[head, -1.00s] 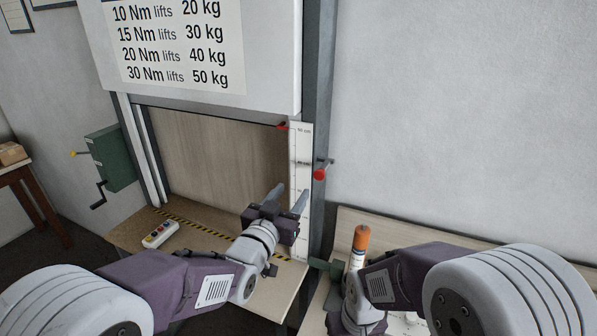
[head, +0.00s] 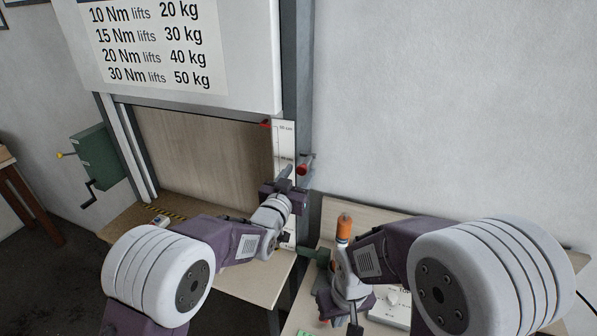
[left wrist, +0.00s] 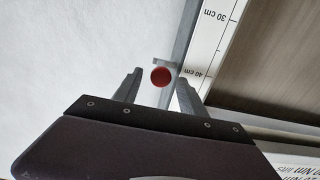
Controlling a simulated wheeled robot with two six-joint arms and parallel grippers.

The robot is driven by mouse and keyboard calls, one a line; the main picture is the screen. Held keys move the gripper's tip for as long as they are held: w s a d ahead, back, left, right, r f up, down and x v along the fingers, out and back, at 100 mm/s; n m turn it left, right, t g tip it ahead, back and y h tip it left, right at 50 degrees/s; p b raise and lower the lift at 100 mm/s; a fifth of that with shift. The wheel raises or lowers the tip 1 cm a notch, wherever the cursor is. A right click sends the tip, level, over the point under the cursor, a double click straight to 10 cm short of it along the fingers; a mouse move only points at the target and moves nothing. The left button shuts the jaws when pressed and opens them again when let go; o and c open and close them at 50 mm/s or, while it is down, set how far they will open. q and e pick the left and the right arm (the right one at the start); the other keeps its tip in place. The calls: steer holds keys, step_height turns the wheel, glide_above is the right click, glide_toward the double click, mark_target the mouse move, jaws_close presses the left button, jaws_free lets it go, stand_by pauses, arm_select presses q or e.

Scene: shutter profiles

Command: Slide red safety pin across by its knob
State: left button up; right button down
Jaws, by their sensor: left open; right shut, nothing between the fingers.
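The red safety pin's round knob (head: 304,167) sticks out from the right post of the shutter frame, beside the height scale. My left gripper (head: 296,173) is open at the knob. In the left wrist view the red knob (left wrist: 161,76) appears between the two spread fingertips, nearer the right finger; whether either touches it I cannot tell. The pin's shaft is mostly hidden. My right gripper (head: 354,316) is low over the right bench, pointing down, shut and empty.
An orange-topped cylinder (head: 344,228) stands by my right arm. A green crank box (head: 97,158) is at left. The wall right of the post is clear.

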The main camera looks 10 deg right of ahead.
arm_select(q)
steer(key=shift+a, duration=0.1)
steer(key=c, duration=0.5)
jaws_close()
stand_by(0.8)
